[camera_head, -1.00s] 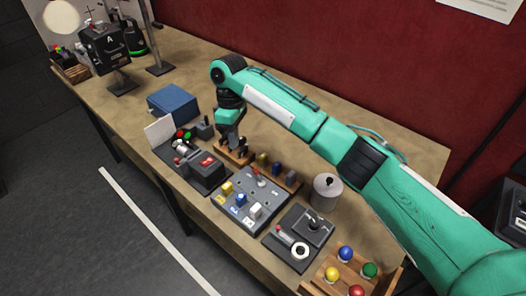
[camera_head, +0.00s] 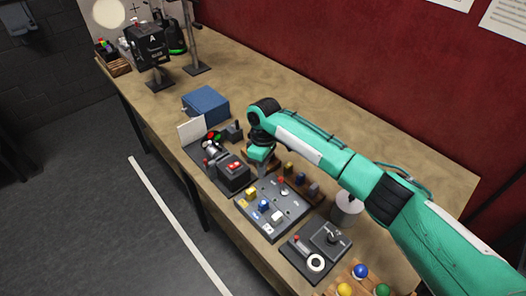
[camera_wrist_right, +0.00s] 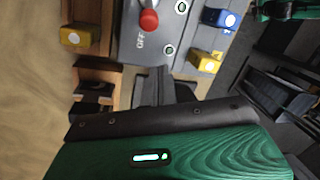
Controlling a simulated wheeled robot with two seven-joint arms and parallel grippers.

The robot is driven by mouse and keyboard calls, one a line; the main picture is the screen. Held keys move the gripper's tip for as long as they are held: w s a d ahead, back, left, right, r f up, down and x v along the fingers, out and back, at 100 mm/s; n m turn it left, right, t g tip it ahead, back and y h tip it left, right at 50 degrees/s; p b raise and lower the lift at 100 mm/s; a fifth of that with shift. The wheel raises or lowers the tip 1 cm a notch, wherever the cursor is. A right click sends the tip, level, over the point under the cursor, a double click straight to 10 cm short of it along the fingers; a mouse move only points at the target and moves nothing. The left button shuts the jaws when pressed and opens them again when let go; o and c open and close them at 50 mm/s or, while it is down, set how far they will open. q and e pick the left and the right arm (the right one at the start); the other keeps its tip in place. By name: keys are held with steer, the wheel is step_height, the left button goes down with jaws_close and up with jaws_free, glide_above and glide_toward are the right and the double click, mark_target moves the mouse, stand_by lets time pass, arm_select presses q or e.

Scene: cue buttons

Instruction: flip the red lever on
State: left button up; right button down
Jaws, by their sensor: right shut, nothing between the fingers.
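The red lever (camera_wrist_right: 148,20) shows in the right wrist view as a round red knob on a grey panel (camera_wrist_right: 128,45), beside the word OFF. In the head view the lever's red tip (camera_head: 281,180) is at the back edge of the panel (camera_head: 269,229), close to my right gripper. My right gripper (camera_wrist_right: 175,72) is shut and empty. Its dark fingers are at the panel's edge in the wrist view, below and right of the knob, apart from it in the picture. In the head view its fingertips are hard to make out. My left gripper is not in view.
The panel also carries yellow (camera_head: 251,193), blue (camera_head: 263,204) and white (camera_head: 277,217) buttons. A red-button box (camera_head: 234,172) stands left of it, a joystick unit (camera_head: 318,249) right. A rack of coloured pegs is behind. The back of the table (camera_head: 330,125) is clear.

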mark_target(282, 184)
steer(key=shift+s+d+r+p, duration=0.1)
steer(key=shift+s+d+p, duration=0.15)
steer(key=shift+d+p, duration=0.3)
steer(key=shift+s+d+p, duration=0.2)
steer(key=shift+d+p, duration=0.25)
steer(key=shift+d, duration=0.2)
steer(key=shift+s+d+r, duration=0.1)
steer(key=shift+s+d, duration=0.1)
steer(key=shift+d, duration=0.35)
